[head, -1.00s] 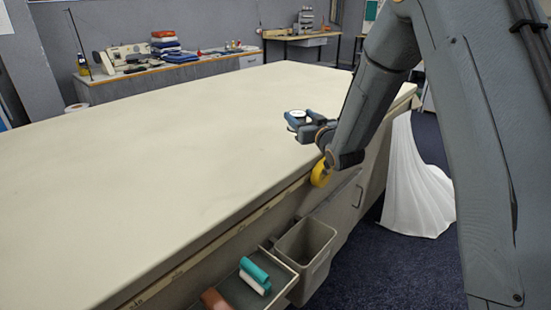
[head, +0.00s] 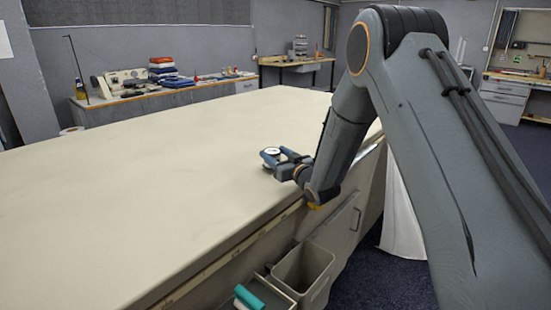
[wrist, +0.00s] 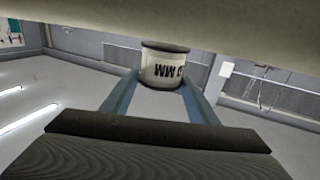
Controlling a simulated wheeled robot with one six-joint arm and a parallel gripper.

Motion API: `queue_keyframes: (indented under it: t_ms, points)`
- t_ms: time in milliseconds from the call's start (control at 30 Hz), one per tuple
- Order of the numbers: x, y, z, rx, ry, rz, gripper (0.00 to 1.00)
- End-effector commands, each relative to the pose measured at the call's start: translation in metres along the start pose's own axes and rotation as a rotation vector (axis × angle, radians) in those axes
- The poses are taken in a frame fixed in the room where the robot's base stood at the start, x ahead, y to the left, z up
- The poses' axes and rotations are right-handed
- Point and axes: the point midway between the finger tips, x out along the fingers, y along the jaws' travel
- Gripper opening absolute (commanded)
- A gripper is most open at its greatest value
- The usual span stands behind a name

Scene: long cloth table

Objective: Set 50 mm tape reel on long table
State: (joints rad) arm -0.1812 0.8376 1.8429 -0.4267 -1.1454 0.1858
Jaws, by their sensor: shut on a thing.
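The tape reel (head: 271,151) is a small white cylinder with dark rims, seen at the tip of my gripper (head: 272,157). In the wrist view the reel (wrist: 163,68) sits between the two blue fingers (wrist: 163,88), its black "MM" lettering upside down. My gripper is shut on it. The long table (head: 150,180) has a bare cream cloth top. The reel is over the top, a little in from the near right edge. In the wrist view the tabletop (wrist: 200,22) fills the upper edge, close to the reel; I cannot tell if they touch.
The tabletop is clear around the reel. On the table's near side are a grey bin (head: 302,272), a tray with a teal-handled item (head: 248,297) and a yellow thing (head: 314,205) partly hidden by my arm. A white cloth (head: 401,220) hangs at the far right end.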

Motion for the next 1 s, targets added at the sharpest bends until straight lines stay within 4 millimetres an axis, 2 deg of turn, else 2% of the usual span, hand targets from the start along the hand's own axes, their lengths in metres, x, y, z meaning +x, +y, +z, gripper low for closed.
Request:
queue_keyframes:
  t_ms: [100,467,500,600,1000]
  points:
    - [0.000,0.000,0.013,0.000,0.001,0.000,0.28]
    - [0.000,0.000,0.018,-0.001,0.002,0.000,0.28]
    - [0.000,0.000,0.018,-0.001,0.001,0.000,0.57]
    - [0.000,0.000,0.018,-0.001,0.001,0.000,0.72]
    - [-0.003,0.001,0.015,-0.001,0.001,0.001,0.72]
